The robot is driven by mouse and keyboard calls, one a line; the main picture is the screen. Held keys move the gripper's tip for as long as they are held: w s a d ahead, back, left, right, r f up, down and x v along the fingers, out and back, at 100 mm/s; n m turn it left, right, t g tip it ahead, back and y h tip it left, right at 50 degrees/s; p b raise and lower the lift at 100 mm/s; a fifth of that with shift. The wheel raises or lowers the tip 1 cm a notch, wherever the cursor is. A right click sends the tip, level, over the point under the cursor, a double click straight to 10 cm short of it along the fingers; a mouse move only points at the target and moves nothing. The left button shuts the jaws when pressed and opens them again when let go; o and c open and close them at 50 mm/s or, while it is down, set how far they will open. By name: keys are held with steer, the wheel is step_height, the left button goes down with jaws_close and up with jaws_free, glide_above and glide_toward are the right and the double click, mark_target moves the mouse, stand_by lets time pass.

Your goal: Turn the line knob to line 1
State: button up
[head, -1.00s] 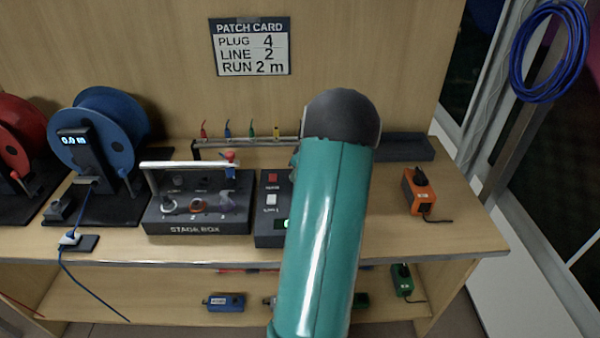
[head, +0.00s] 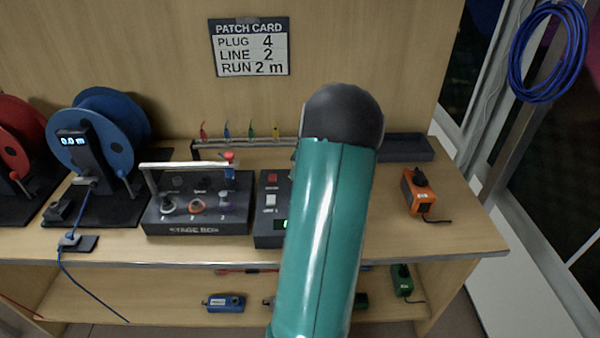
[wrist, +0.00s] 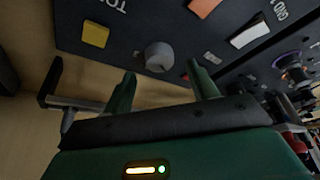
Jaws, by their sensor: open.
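A round grey knob (wrist: 159,57) stands on a dark panel (wrist: 120,55) in the wrist view, with small labels too blurred to read; its setting cannot be told. My gripper (wrist: 161,76) is open, with its two green fingers to either side of the knob's lower edge. Whether they touch it cannot be told. A yellow button (wrist: 95,35) is left of the knob. In the head view, a dark box (head: 268,235) with a red switch (head: 272,178) and a white switch (head: 270,200) is partly hidden by my teal arm, which also hides the gripper.
The stage box (head: 198,230) with its pale handle stands left of the dark box. An orange box (head: 420,195) is on the right of the bench. Blue reel (head: 100,140) is at left. The wall's patch card (head: 249,48) reads plug 4, line 2, run 2 m.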

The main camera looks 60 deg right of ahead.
steer(key=v, duration=1)
steer(key=shift+s+r, duration=0.15)
steer(key=shift+r, duration=0.1)
steer(key=shift+a, duration=0.1)
steer(key=w+a+r+n, duration=0.1)
steer(key=w+a+r, duration=0.3)
steer(key=w+a, duration=0.5)
steer(key=w+a+r, duration=0.3)
steer(key=w+a, duration=0.1)
steer(key=a, duration=0.8)
steer(key=w+a+r+n, duration=0.1)
steer(key=a+r, duration=0.2)
steer(key=a, duration=1.5)
steer(key=s+a, duration=0.4)
steer(key=a, duration=0.4)
steer(key=s+a+f+n+t+y, duration=0.1)
steer(key=s+a, duration=0.4)
steer(key=a, duration=0.4)
steer(key=shift+f, duration=0.25)
